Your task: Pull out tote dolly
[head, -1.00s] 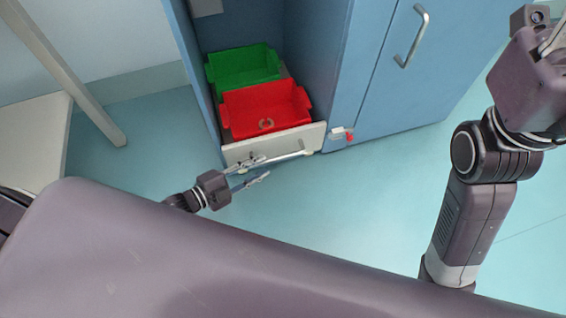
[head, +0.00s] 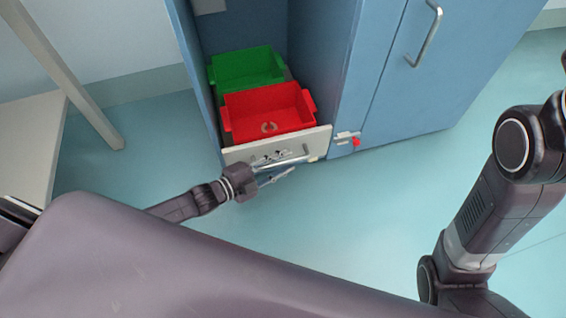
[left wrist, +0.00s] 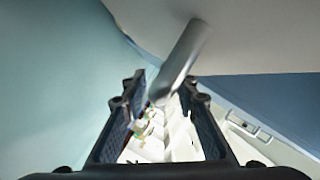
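The tote dolly (head: 319,139) stands in the open bay of a blue cabinet, its pale front panel at the bay's mouth. It carries a red tote (head: 268,110) in front and a green tote (head: 246,68) behind. My left gripper (head: 284,168) is at the front panel, close to its grey bar handle (head: 312,157). In the left wrist view, the fingers of my left gripper (left wrist: 163,86) are apart and the handle (left wrist: 186,52) runs in between them. Contact cannot be told. My right gripper is out of view.
A white latch with a red part (head: 350,139) sits on the cabinet right of the bay. A closed blue door (head: 450,75) with a handle is farther right. A pale table (head: 35,135) stands at the left. The floor before the cabinet is clear.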

